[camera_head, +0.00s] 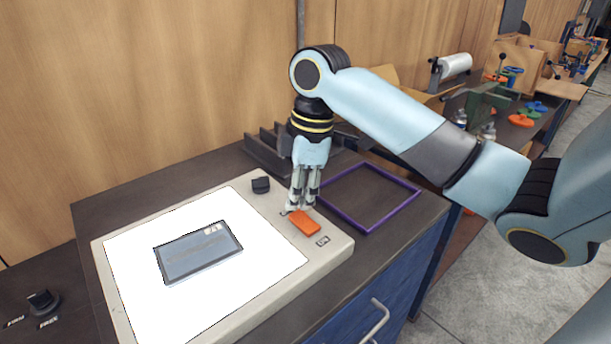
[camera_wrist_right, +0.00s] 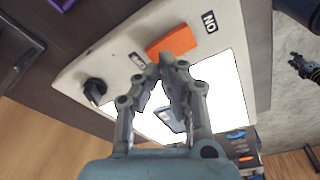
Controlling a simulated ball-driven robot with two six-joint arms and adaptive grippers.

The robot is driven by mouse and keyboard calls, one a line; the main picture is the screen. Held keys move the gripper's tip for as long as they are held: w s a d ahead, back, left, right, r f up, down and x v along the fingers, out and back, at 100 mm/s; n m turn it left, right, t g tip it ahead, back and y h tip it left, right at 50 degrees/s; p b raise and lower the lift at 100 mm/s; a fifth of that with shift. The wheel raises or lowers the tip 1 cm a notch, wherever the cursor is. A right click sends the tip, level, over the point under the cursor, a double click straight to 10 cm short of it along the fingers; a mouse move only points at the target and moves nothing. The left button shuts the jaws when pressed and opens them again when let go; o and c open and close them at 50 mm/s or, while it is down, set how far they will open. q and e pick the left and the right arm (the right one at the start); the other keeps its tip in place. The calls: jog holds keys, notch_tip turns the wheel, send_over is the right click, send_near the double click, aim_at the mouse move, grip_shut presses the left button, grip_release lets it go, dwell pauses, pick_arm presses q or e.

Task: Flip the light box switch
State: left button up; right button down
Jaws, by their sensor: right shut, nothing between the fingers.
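The light box (camera_head: 330,255) is a pale slab with a bright white lit panel (camera_head: 130,250).
A black knob (camera_head: 261,185) stands on the box's border behind the gripper. A grey framed plate (camera_head: 198,254) lies on the lit panel. A purple square frame (camera_head: 366,229) lies on the dark bench to the right. Dark slotted metal (camera_head: 265,152) stands behind.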

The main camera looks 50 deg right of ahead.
aim_at(300, 215)
jog(key=shift+f+b, duration=0.5)
jog(key=shift+f, duration=0.65)
dwell(0.4)
notch_tip(300, 215, up, 3)
jog(key=p, duration=0.3)
jog(key=shift+f, duration=0.2)
notch_tip(300, 215, up, 2)
jog(key=shift+p, duration=0.4)
jog(key=shift+r, duration=1.25)
jog(key=shift+f, duration=0.1)
